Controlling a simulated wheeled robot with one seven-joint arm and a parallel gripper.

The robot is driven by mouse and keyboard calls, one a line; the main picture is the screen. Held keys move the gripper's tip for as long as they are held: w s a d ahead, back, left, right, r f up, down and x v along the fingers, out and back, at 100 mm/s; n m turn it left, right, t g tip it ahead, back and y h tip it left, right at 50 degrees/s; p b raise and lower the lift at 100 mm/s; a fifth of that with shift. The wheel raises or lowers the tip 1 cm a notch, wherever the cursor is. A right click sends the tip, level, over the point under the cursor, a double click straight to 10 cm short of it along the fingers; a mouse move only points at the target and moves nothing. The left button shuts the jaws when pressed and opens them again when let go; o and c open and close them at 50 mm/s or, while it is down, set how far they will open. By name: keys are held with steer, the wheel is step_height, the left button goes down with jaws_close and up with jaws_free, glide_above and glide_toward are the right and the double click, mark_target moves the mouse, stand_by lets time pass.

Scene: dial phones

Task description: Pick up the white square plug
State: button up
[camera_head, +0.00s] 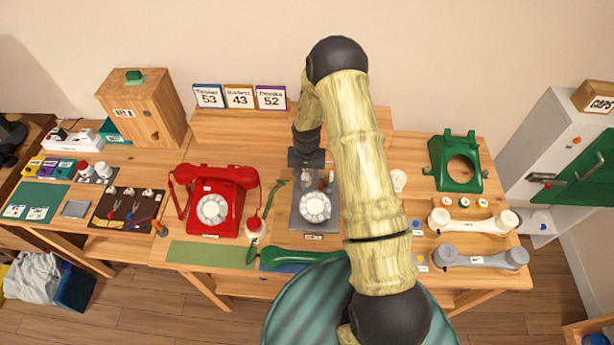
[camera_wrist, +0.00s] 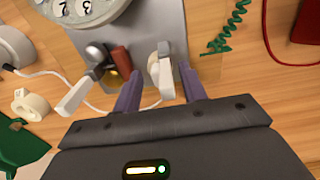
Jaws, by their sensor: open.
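In the wrist view a white plug-like piece (camera_wrist: 161,76) stands at the edge of a grey metal phone base (camera_wrist: 160,28), between my fingers. A second white, elongated block (camera_wrist: 76,96) angles out beside a metal part to the left; I cannot tell for sure which is the square plug. My gripper (camera_wrist: 160,88) is open, one finger on each side of the first piece, with no clear contact. In the head view my gripper (camera_head: 306,158) is over the back of the grey base (camera_head: 300,222), and the plugs there are too small to tell apart.
A white cable loops below. A red phone (camera_head: 213,205) is to the left, a green phone shell (camera_head: 441,176) to the right. Handsets lie at the front right. A green handset (camera_head: 300,257) lies at the front edge.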

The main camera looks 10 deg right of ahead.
mark_target(307, 174)
jaws_close()
steer(key=shift+r, duration=0.1)
step_height(307, 174, up, 10)
steer(key=b, duration=0.2)
stand_by(0.5)
stand_by(0.4)
